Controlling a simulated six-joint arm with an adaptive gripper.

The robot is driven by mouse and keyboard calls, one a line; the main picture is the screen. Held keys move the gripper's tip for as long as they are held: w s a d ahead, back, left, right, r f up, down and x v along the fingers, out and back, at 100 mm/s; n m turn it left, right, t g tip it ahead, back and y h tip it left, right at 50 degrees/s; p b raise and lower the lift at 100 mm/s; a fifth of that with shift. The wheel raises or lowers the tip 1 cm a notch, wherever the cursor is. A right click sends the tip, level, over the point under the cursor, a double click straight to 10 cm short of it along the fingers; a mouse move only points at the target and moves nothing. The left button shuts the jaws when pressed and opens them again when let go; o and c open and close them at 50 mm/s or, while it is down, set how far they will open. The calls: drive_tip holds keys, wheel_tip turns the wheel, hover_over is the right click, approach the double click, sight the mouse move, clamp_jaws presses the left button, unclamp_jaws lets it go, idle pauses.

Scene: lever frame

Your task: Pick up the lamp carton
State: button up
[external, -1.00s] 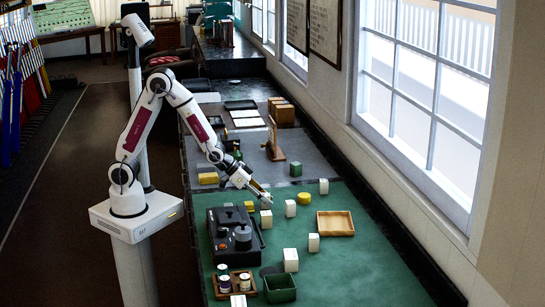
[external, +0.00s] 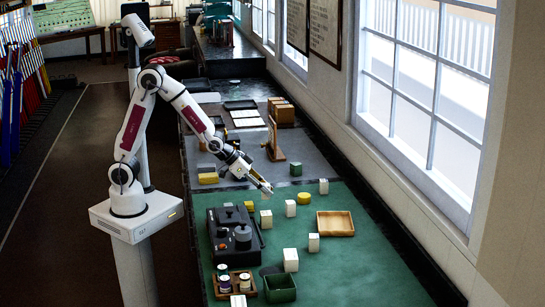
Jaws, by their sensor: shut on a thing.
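My gripper (external: 264,187) is over the back part of the green mat, pointing down and to the right. It is shut on a small pale thing (external: 267,190) at its fingertips, too small and partly hidden to tell whether it is the lamp carton. Several white cartons stand on the mat: one (external: 266,219) just below the gripper in the picture, one (external: 290,208) to its right, one (external: 324,186) farther right, and others (external: 314,242) (external: 291,260) nearer the front. No lettering on them can be read.
A wooden tray (external: 335,223) lies at the right. A black machine (external: 232,235), a rack of jars (external: 235,284) and a green bin (external: 280,288) stand left and front. A yellow round thing (external: 304,198), a green block (external: 296,170) and a wooden frame (external: 274,140) are near the gripper.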

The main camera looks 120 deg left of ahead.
sight(266, 184)
drive_tip(key=shift+r, duration=2.85)
drive_tip(key=shift+w, duration=0.1)
drive_tip(key=w+r+m+h, duration=0.1)
drive_tip(key=w+m, duration=0.1)
drive_tip(key=w, duration=2.5)
drive_tip(key=shift+w+t, duration=0.15)
drive_tip(key=shift+t, duration=0.15)
drive_tip(key=shift+f, duration=0.1)
drive_tip(key=shift+f, duration=2.45)
drive_tip(key=shift+f, duration=0.1)
